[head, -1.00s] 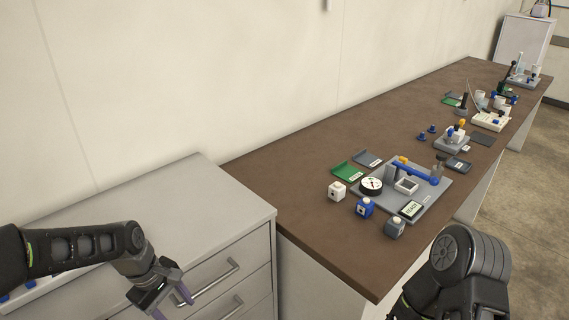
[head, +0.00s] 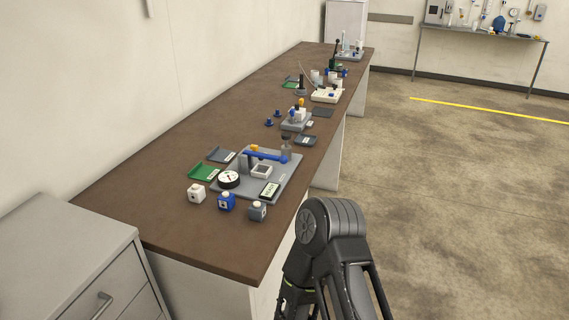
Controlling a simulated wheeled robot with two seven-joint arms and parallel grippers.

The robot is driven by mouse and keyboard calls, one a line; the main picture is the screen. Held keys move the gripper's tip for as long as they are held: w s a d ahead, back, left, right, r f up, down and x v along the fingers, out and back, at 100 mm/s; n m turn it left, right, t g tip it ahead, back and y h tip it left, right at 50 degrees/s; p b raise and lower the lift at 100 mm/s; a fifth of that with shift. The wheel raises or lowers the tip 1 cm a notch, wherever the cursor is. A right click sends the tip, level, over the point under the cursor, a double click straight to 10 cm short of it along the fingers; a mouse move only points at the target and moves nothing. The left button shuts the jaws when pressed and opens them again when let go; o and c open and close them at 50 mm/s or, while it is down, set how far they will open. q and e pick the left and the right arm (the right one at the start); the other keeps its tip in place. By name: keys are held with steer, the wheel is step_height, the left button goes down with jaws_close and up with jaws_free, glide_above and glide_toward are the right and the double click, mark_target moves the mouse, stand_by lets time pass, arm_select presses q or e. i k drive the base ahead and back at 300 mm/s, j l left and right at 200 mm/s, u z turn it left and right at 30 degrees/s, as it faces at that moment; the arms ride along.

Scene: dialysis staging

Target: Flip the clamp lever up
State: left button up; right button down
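A blue lever (head: 268,157) lies roughly level across the grey base plate (head: 285,181) of the nearest station, with a yellow part (head: 254,148) near its left end. It looks like the clamp lever, but it is too small to be sure. A round white dial (head: 229,179), a white square block (head: 261,171) and a display reading READY (head: 269,190) are on the same plate. My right arm rises at the bottom, right of the brown bench (head: 180,215); its gripper is out of view. My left gripper is out of view. Nothing touches the lever.
White (head: 196,193), blue (head: 226,201) and grey (head: 257,211) blocks stand before the plate. More stations line the bench. A drawer cabinet (head: 75,260) stands at left; open floor (head: 450,200) lies at right.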

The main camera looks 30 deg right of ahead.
mark_target(283, 159)
steer(key=z, duration=1.4)
steer(key=k+j+z, duration=0.2)
steer(key=j, duration=0.15)
steer(key=k+j, duration=0.1)
steer(key=j, duration=0.7)
steer(key=k+j, duration=0.15)
steer(key=j, duration=0.2)
